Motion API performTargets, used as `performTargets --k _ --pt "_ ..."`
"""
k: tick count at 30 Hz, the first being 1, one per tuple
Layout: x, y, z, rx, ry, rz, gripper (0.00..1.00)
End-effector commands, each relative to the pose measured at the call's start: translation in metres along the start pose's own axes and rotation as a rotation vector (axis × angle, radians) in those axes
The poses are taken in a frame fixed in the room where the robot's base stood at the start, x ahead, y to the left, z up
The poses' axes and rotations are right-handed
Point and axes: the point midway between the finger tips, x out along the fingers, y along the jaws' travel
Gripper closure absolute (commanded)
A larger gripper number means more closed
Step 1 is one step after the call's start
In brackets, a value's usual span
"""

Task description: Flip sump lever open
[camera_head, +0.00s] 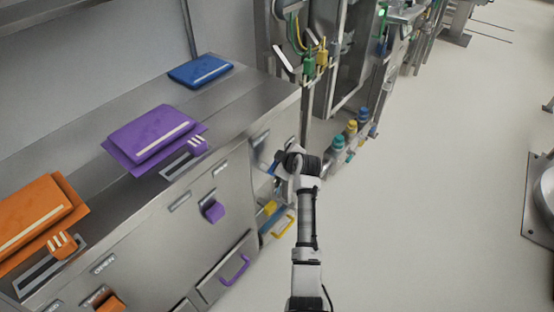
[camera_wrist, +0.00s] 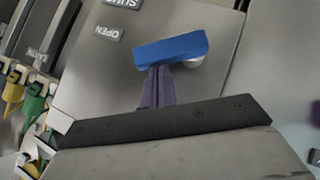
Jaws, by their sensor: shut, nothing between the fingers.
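The sump lever is a blue handle (camera_wrist: 170,48) on a round pale pivot, on a grey metal panel in the wrist view. It lies nearly level across that picture, beside labels that read SUMP (partly cut off) and OPEN (camera_wrist: 108,33). In the head view a small bit of blue lever (camera_head: 271,169) shows at the cabinet's right end, mostly hidden by my arm. My gripper (camera_wrist: 155,72) is shut and empty, its fingertips right at the handle's lower edge. I cannot tell whether they touch it. In the head view my gripper (camera_head: 277,161) is close against the cabinet front.
A steel cabinet (camera_head: 250,105) bears orange (camera_head: 35,215), purple (camera_head: 150,133) and blue (camera_head: 200,70) lids. A purple knob (camera_head: 213,211) and purple drawer handle (camera_head: 236,270) stick out from its front. Green and yellow connectors (camera_head: 315,58) hang beyond.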

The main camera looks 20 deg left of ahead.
Motion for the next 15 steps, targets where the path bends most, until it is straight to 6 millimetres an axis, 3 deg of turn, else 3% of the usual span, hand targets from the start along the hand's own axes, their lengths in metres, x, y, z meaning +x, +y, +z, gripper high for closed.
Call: performTargets --k 15 --pt "0.018 0.012 0.019 0.306 0.0 -0.304 1.0"
